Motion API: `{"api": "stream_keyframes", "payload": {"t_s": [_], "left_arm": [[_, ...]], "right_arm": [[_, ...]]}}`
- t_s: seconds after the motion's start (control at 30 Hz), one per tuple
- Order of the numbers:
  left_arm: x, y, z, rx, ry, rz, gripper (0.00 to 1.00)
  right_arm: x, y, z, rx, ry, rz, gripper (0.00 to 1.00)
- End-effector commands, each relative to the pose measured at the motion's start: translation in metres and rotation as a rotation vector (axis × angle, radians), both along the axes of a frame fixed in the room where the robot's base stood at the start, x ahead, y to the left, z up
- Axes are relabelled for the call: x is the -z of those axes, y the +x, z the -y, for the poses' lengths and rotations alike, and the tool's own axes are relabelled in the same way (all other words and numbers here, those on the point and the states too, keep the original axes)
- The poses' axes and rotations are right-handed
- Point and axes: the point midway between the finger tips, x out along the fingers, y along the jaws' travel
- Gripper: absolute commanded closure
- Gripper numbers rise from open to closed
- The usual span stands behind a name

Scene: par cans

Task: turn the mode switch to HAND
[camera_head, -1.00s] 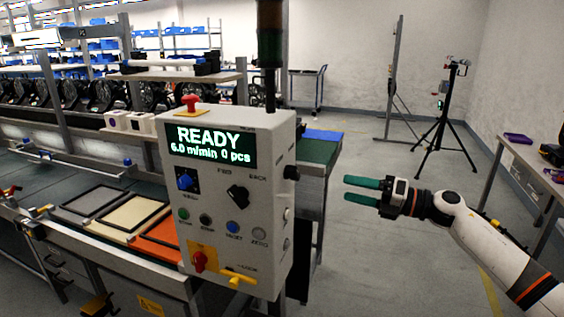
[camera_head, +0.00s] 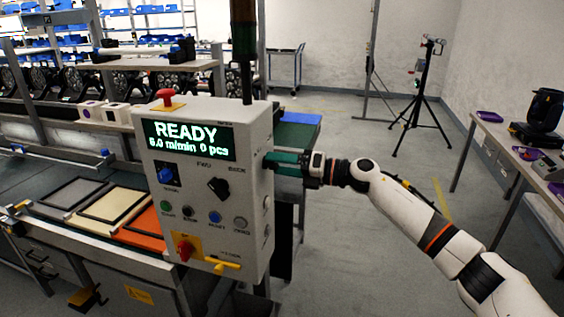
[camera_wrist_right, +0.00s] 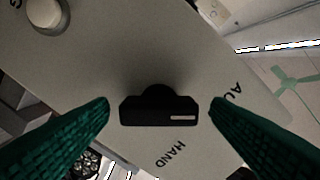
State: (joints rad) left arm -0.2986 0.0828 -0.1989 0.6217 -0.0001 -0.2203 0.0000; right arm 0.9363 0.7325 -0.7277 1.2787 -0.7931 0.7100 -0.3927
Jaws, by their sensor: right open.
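The mode switch is a black knob (camera_wrist_right: 150,112) on the side face of the control box (camera_head: 259,135). In the right wrist view its bar lies level across the picture, with a white mark at its right end. The label AU… (camera_wrist_right: 229,93), cut off by a finger, is up and right of it, and HAND (camera_wrist_right: 170,154) is below it. My right gripper (camera_wrist_right: 160,103) is open, one green finger on each side of the knob with a small gap at each end. In the head view the right gripper (camera_head: 270,160) reaches the box's right side and hides the knob. My left gripper is not in view.
A conveyor with framed panels (camera_head: 112,204) is at left. Open floor lies right, with a tripod (camera_head: 413,115) behind.

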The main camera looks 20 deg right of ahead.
Motion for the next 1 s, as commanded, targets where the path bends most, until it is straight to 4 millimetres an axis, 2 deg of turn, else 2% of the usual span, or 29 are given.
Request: {"api": "stream_keyframes", "payload": {"t_s": [0.23, 0.5, 0.77, 1.0], "left_arm": [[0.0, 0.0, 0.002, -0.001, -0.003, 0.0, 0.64], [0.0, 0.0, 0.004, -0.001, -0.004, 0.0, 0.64], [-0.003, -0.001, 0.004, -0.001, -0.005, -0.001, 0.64], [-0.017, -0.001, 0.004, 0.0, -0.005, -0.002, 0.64]], "right_arm": [[0.0, 0.0, 0.0, 0.001, -0.001, 0.0, 0.27], [0.0, 0.0, 0.0, 0.001, -0.001, 0.0, 0.71], [0.0, 0.0, 0.0, 0.001, 0.013, -0.021, 0.72], [-0.002, 0.0, 0.0, 0.001, 0.079, -0.119, 0.72]]}}
